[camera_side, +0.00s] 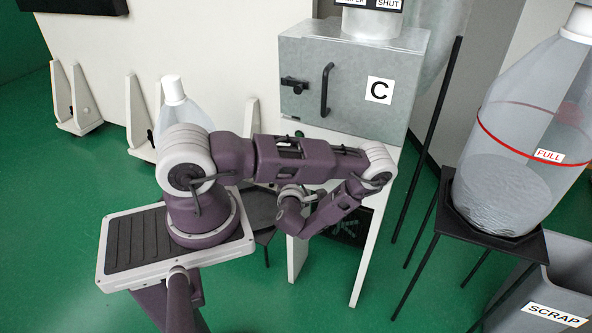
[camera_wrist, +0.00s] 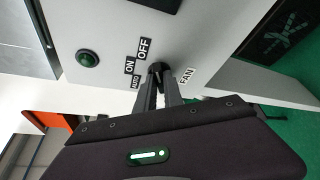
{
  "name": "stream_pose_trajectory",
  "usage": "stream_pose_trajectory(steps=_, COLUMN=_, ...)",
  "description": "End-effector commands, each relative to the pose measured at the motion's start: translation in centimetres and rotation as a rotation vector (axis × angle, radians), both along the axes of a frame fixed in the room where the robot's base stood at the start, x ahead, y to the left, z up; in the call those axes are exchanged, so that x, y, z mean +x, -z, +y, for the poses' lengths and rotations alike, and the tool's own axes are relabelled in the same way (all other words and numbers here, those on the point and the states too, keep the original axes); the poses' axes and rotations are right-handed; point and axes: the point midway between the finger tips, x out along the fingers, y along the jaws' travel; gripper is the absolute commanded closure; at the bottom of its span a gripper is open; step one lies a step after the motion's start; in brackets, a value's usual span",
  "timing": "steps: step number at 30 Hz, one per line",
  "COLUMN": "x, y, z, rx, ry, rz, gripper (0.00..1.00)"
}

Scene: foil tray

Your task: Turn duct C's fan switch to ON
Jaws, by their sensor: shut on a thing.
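In the wrist view my gripper (camera_wrist: 161,88) is shut on the black fan switch knob (camera_wrist: 159,69) on a white panel. The fingers cover much of the knob, so I cannot tell which label it points to. An OFF label (camera_wrist: 144,48), an ON label (camera_wrist: 129,65) and a smaller label lie to its left; a FAN label (camera_wrist: 187,76) lies to its right. In the side view the grey duct box with the C label (camera_side: 312,58) stands above my bent arm. The arm hides the switch and fingertips there.
A green round button (camera_wrist: 88,59) is on the same panel, left of the labels. In the side view a large bottle marked FULL (camera_side: 510,190) stands on a black stand at the right, above a grey SCRAP bin (camera_side: 568,275). A smaller bottle (camera_side: 175,108) stands behind my base.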

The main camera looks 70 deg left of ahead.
Motion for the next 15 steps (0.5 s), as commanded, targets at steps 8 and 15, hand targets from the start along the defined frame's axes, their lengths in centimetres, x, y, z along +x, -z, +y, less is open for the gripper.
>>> stream_pose_trajectory(steps=8, x=0.12, y=0.23, z=-0.15, rx=0.163, ry=0.004, rz=0.160, gripper=1.00)
stream_pose_trajectory(steps=15, x=0.10, y=0.38, z=-0.14, rx=0.276, ry=0.002, rz=0.276, gripper=1.00)
